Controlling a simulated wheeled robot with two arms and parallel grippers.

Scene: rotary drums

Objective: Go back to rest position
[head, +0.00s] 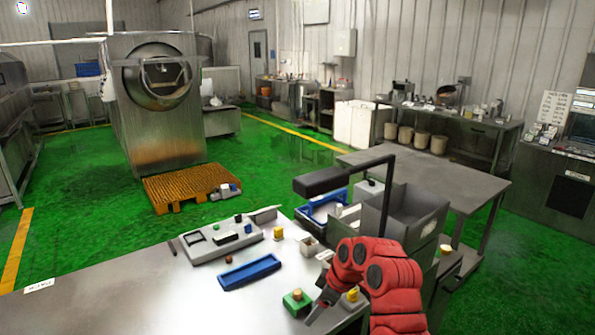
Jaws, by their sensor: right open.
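My right arm is red and comes in from the bottom right of the head view. Its dark gripper (320,306) is open, over the front right part of the metal table (140,290). No object shows between its fingers. A green block with a tan top (296,301) is just left of the fingers, and a small yellow piece (351,295) is just right of them. I cannot tell whether the fingers touch either one. My left gripper is out of view. My forearm hides part of the table's right end.
A blue tray (250,272) and a grey tray with small blocks (220,240) lie on the table. A grey bin (405,215) and a black lamp-like arm (345,176) stand close behind my right arm. A drum machine (160,120) and an orange pallet (185,188) stand beyond.

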